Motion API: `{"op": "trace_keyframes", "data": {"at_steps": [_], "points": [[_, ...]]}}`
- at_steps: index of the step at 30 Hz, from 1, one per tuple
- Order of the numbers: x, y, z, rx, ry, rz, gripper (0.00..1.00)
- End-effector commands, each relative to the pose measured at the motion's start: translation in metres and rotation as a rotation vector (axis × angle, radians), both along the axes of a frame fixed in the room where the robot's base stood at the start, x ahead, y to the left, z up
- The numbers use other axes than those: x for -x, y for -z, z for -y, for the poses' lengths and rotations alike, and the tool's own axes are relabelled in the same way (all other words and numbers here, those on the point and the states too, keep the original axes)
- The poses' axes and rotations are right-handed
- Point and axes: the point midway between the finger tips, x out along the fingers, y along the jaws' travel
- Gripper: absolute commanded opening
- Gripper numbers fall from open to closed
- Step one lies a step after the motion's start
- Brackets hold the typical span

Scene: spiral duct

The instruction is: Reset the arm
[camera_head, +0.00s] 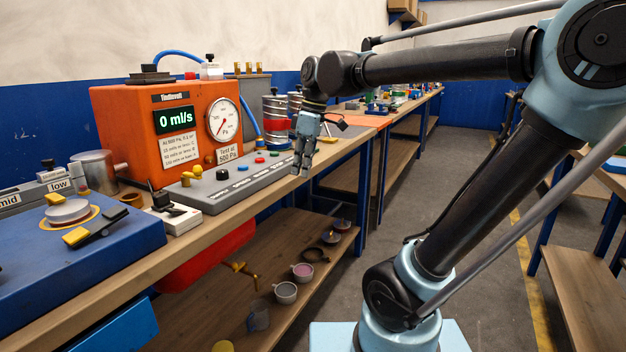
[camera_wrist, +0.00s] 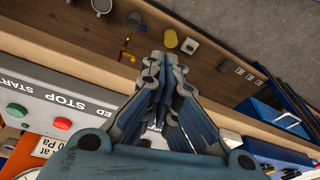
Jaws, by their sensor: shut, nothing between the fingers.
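My gripper (camera_head: 303,160) hangs fingers-down at the end of my outstretched arm. In the head view it is just over the front edge of the workbench (camera_head: 262,185), beside the right end of the grey button panel (camera_head: 245,180). In the wrist view my gripper (camera_wrist: 164,62) is shut with its fingertips together and nothing between them. The bench edge and the lower shelf (camera_wrist: 210,75) lie beneath it. I cannot tell exactly how high it is above the bench.
An orange test unit (camera_head: 125,125) reading 0 ml/s, with a gauge (camera_head: 222,119), stands on the bench. A blue box (camera_head: 75,250) is at the near left. Cups (camera_head: 286,292) sit on the lower shelf. The aisle floor (camera_head: 455,190) is clear; another bench (camera_head: 580,290) stands right.

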Motion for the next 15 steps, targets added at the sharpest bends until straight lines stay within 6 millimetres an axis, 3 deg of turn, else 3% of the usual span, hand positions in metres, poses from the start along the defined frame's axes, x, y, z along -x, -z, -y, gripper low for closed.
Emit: {"op": "trace_keyframes", "data": {"at_steps": [1, 6, 15], "points": [[0.003, 0.013, 0.021, 0.007, 0.086, 0.002, 0.0], [0.016, 0.058, 0.081, 0.027, 0.385, 0.006, 0.0], [0.058, 0.145, 0.169, 0.047, 0.908, 0.019, 0.0]]}}
